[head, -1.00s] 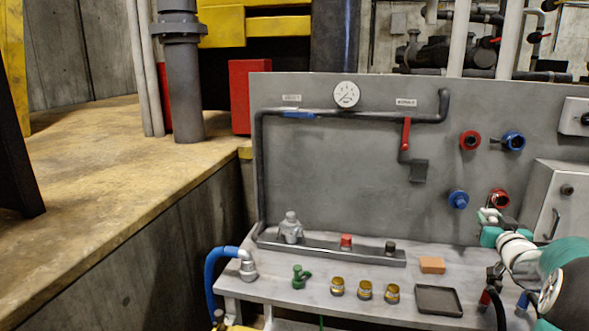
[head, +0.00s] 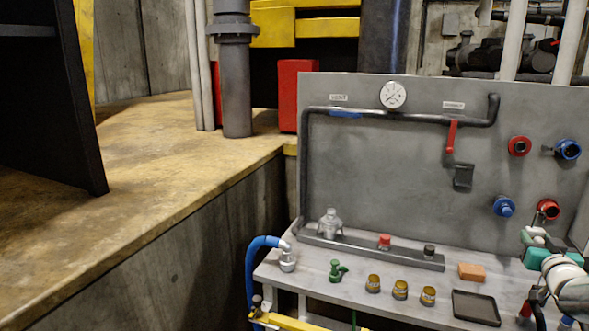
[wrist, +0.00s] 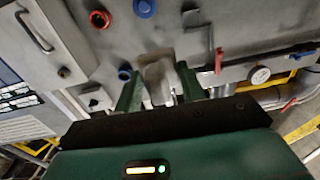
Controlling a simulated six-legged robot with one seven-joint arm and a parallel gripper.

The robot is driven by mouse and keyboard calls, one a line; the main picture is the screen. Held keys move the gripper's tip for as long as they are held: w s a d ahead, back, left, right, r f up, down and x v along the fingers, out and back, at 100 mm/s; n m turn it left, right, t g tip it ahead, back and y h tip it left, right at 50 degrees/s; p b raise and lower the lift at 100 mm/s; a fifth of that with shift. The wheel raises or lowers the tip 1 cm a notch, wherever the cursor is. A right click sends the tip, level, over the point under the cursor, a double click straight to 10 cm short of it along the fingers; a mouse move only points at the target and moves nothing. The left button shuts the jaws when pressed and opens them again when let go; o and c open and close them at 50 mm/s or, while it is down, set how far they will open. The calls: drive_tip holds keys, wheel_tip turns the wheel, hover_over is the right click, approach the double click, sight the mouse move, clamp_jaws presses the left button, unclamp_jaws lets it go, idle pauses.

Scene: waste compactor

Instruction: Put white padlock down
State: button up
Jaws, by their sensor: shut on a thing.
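My gripper (wrist: 158,92) has two green fingers in the wrist view. They are shut on the white padlock (wrist: 158,72), a pale grey-white block between them. The wrist view is roughly upside down, with the grey panel behind the padlock. In the head view my gripper (head: 537,242) is at the right edge, in front of the panel and above the bench's right end. A small pale patch shows at its tip, too small to tell clearly. The grey bench (head: 350,292) lies below and to the left of it.
On the bench are a black tray (head: 475,308), an orange block (head: 471,271), several brass fittings (head: 400,290), a green valve (head: 337,271) and a blue hose (head: 251,275). Red and blue ports (head: 503,206) stick out from the panel (head: 400,165). Little bare bench lies between items.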

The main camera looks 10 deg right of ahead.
drive_tip(key=w+a+f+n+y, duration=0.2)
drive_tip(key=w+a+f, duration=0.2)
drive_tip(key=a+f, duration=0.6)
drive_tip(key=w+a+f+n+t+y, duration=0.1)
drive_tip(key=w+a+f+y, duration=0.2)
drive_tip(key=a+f, duration=0.7)
drive_tip(key=w+a+f+n+t+y, duration=0.1)
drive_tip(key=w+a+f, duration=0.5)
drive_tip(key=a, duration=2.7)
wheel_tip(320, 180, down, 5)
drive_tip(key=shift+a+r+n+y, duration=0.2)
drive_tip(key=shift+n+y, duration=0.6)
drive_tip(key=shift+y, duration=0.4)
drive_tip(key=s+f, duration=0.5)
drive_tip(key=f, duration=0.1)
drive_tip(key=shift+d, duration=0.15)
